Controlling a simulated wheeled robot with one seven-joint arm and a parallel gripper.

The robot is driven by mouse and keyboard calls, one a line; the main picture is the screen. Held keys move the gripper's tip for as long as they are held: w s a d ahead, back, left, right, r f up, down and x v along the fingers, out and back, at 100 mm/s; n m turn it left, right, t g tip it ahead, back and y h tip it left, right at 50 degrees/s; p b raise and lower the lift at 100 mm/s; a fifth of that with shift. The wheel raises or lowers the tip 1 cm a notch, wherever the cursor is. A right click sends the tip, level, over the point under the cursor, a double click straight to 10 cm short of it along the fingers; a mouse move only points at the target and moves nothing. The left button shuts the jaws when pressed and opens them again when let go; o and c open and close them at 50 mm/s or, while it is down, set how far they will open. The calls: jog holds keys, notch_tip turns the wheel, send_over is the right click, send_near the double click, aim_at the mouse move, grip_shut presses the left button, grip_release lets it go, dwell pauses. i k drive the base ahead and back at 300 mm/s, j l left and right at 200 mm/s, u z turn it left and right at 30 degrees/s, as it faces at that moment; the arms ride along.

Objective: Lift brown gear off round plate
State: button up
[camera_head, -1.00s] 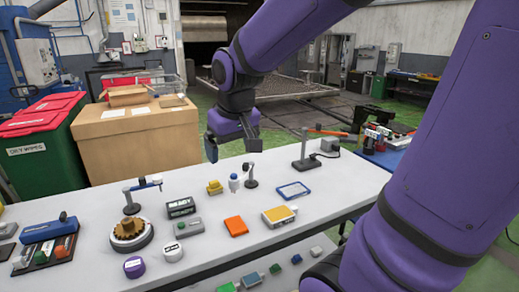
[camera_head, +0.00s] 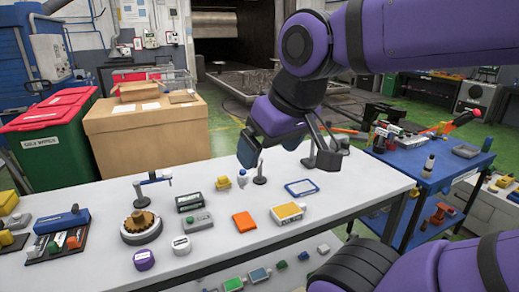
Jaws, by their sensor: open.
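The brown gear (camera_head: 139,220) lies on the round plate (camera_head: 144,236), a dark-topped disc with a pale side, at the left part of the white table. The gear looks flat on the plate. My gripper (camera_head: 286,160) is above the back of the table, well to the right of the gear and higher than it. Its jaws are open, with a clear gap between the fingers, and nothing is seen between them.
The white table (camera_head: 240,262) also bears a small stand (camera_head: 139,193) just behind the plate, a purple round item (camera_head: 144,260), a white round item (camera_head: 181,245), a grey box (camera_head: 198,222) and an orange block (camera_head: 244,222). A blue cart (camera_head: 425,178) stands at right.

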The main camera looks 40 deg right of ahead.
aim_at(138, 221)
jog(key=i+j, duration=0.3)
jog(key=j, duration=0.15)
jog(key=i+j, duration=0.3)
jog(key=j, duration=0.15)
jog(key=i+j, duration=0.3)
jog(key=j, duration=0.2)
